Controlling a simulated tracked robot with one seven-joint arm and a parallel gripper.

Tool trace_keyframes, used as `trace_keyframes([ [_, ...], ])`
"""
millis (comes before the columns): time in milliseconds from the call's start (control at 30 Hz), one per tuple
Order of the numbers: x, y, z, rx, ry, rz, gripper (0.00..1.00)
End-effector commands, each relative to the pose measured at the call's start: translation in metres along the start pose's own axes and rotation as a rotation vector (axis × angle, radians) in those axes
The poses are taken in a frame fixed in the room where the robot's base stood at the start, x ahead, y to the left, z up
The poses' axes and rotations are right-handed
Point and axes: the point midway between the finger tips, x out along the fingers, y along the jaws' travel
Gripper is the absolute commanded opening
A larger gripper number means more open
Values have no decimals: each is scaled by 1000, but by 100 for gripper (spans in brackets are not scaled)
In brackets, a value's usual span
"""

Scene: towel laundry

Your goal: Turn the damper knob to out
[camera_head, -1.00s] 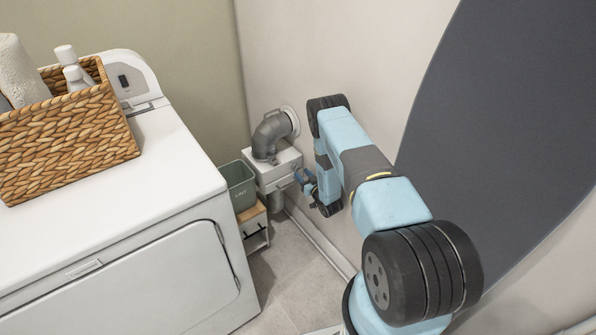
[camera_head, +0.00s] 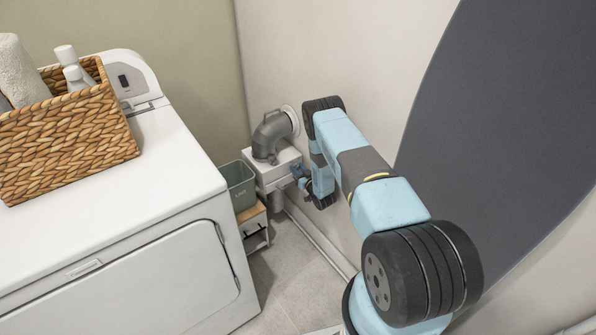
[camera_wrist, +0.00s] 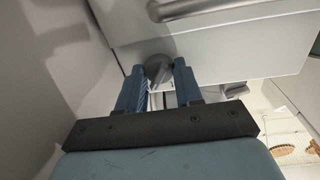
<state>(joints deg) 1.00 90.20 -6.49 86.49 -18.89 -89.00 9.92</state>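The damper knob (camera_wrist: 160,66) is a small dark grey knob on the white vent box; it shows in the wrist view between my fingertips. My gripper (camera_wrist: 160,74) has one blue finger on each side of the knob, close against it, so it looks shut on it. In the head view the white vent box (camera_head: 275,172) stands by the wall, and my gripper (camera_head: 297,173) is at its right face. The knob is hidden there by the gripper, and its setting marks cannot be read.
A grey duct elbow (camera_head: 270,131) rises from the box to the wall. A green bin (camera_head: 238,184) on a small wooden-topped stand is left of it. A white dryer (camera_head: 165,180) with a wicker basket (camera_head: 75,135) fills the left. Floor between is clear.

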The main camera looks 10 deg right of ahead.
Motion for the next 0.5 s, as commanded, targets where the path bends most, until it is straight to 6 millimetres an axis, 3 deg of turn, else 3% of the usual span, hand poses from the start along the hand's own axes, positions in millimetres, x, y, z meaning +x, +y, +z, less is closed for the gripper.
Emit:
trace_keyframes([
  [133,0,0,0,0,0,0,5],
  [500,-1,0,1,-72,5,0,4],
])
